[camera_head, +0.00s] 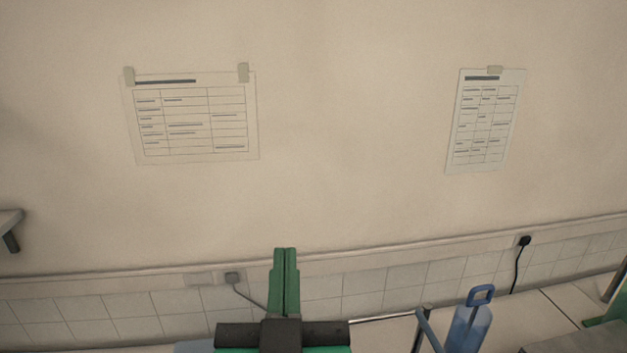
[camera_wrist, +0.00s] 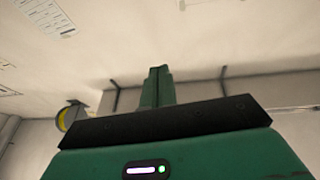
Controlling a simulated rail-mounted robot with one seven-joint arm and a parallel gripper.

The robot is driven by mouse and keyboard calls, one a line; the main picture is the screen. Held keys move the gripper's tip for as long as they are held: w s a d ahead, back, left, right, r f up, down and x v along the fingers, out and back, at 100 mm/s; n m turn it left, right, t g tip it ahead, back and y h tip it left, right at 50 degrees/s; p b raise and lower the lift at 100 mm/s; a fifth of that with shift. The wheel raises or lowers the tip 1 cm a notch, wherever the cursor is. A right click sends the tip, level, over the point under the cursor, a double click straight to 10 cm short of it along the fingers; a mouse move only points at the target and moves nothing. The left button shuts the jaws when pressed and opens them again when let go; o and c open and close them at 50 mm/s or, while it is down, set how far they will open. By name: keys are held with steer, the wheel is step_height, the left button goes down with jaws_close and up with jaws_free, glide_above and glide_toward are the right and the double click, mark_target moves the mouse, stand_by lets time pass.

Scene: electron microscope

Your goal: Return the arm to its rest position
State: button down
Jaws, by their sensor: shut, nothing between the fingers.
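My gripper (camera_head: 285,252) shows at the bottom middle of the head view. Its two green fingers point up and lie side by side, shut, with nothing between them. Behind them is the wall; the fingers hold no object. In the wrist view my gripper (camera_wrist: 159,69) also shows shut, its green fingers rising above a dark bar and a green body with a small lit strip. The rest of my arm is below the head view's edge and hidden.
Two paper sheets, one on the left (camera_head: 192,118) and one on the right (camera_head: 487,120), are taped to the beige wall. The wall area above my gripper is clear.

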steer(key=s+d+r+t+h+p, duration=0.1)
steer(key=s+d+r+t+p, duration=0.25)
steer(key=s+r, duration=0.75)
step_height(320, 180, up, 20)
steer(key=w+p, duration=0.2)
steer(key=p, duration=1.6)
steer(key=shift+w+a, duration=0.15)
steer(key=shift+a, duration=0.3)
steer(key=shift+f, duration=0.15)
